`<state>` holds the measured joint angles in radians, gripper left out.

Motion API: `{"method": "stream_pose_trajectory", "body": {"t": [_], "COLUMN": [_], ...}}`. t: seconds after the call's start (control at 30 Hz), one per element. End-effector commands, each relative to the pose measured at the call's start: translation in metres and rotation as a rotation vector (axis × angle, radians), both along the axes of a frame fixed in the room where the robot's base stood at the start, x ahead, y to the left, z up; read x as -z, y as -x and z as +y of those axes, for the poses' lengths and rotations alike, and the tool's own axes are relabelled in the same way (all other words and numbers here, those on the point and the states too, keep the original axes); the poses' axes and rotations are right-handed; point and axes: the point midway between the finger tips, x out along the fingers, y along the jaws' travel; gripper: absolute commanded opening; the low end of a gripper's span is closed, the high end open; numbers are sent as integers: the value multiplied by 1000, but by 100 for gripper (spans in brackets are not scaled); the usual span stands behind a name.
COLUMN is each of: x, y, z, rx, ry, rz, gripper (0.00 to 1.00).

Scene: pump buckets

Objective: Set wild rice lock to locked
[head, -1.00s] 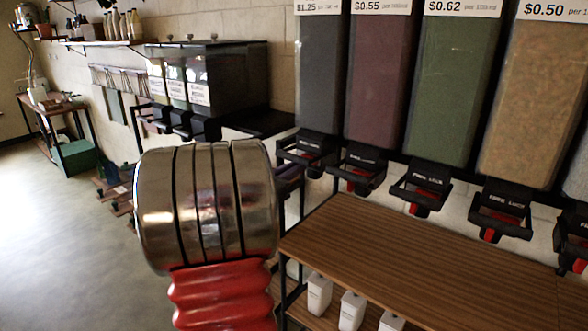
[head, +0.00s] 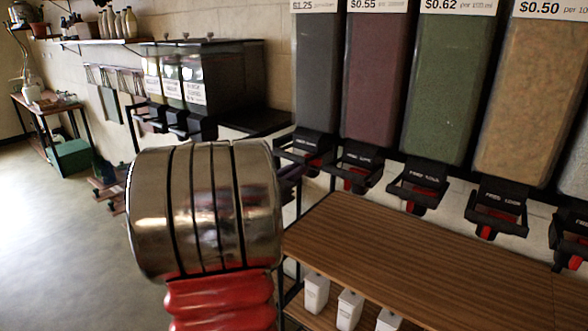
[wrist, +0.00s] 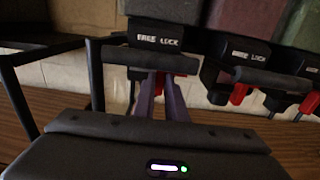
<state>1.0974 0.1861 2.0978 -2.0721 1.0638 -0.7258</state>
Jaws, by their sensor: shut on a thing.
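A row of tall bins has black dispenser handles marked FREE and LOCK. The bin of dark grains (head: 316,75) at the left end of the tall row may be the wild rice; no name is readable. Its black dispenser (head: 305,145) also shows in the wrist view (wrist: 160,36). My gripper (wrist: 163,82) has its purple fingers under this dispenser's handle bar, shut on its red lock tab, mostly hidden between the fingers. Whether the tab sits at FREE or LOCK cannot be seen. In the head view my metal arm link hides most of the gripper.
Neighbouring dispensers (head: 357,165) with red tabs hang close on the right. A wooden shelf (head: 400,250) lies below, with white containers (head: 349,308) under it. Black bins (head: 215,80) stand further left. The floor (head: 50,220) at left is open.

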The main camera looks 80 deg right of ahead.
Motion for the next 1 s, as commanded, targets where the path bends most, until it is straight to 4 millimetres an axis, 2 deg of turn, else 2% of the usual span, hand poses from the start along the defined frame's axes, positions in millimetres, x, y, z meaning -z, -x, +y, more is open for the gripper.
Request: {"method": "stream_pose_trajectory", "body": {"t": [0.13,0.17,0.43,0.77,1.0], "x": [1,1,1,0,0], "y": [5,5,4,1,-9], "z": [2,2,1,4,26], "rx": [13,14,12,8,5], "ry": [-1,-1,-1,0,0], "rz": [0,0,-1,-1,-1], "gripper": [0,12,30,30,30]}}
